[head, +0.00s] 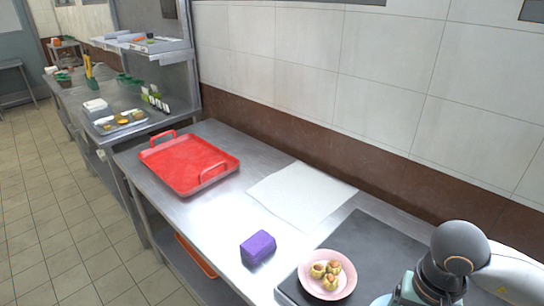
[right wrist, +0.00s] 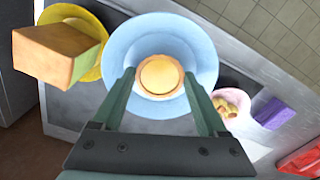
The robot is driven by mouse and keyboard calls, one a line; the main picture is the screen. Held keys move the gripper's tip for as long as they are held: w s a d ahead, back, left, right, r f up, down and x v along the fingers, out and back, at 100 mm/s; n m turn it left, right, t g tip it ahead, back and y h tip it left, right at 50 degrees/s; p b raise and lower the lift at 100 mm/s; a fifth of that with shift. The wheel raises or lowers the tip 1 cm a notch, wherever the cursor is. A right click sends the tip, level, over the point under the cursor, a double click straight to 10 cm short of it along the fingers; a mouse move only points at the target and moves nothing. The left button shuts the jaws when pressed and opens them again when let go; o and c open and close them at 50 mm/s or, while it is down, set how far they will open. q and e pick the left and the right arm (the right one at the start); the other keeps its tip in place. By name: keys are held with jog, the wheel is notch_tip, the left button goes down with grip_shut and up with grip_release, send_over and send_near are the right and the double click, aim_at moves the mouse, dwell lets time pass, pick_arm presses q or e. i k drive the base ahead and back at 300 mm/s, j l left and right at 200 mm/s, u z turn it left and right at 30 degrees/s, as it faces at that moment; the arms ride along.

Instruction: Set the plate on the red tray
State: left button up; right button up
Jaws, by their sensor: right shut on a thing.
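The red tray (head: 188,163) lies at the left of the steel counter, empty, with raised handles. A pink plate (head: 345,284) holding several small pastries (head: 327,270) rests on the dark mat; it also shows in the right wrist view (right wrist: 232,121). A light blue plate (right wrist: 160,26) lies under my right gripper (right wrist: 159,76), with a round tart (right wrist: 159,74) at its middle. The right fingers are on either side of the tart and look shut on it. In the head view the right fingertips are hidden below the frame. My left gripper is not in view.
A purple block (head: 258,247) stands between the tray and the pink plate. A white sheet (head: 301,195) lies flat behind it. A yellow plate (right wrist: 91,28) with a tan block (right wrist: 55,52) is beside the blue plate.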

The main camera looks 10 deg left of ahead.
aim_at(188, 162)
jog(key=j, duration=0.4)
jog(key=k+j, duration=0.1)
jog(key=j, duration=0.25)
jog(key=i+j, duration=0.1)
jog(key=j, duration=0.3)
jog(key=i+j, duration=0.15)
jog(key=j, duration=0.2)
jog(key=i+j, duration=0.1)
jog(key=j, duration=0.3)
jog(key=i+j+z, duration=0.1)
jog(key=j, duration=0.3)
jog(key=i+j, duration=0.2)
jog(key=j, duration=0.15)
jog(key=i+j, duration=0.2)
jog(key=j, duration=0.2)
jog(key=i+j, duration=0.15)
jog(key=j, duration=0.2)
jog(key=i+j, duration=0.2)
jog(key=j, duration=0.15)
jog(key=i+j+z, duration=0.1)
jog(key=i+j, duration=0.45)
jog(key=i, duration=0.15)
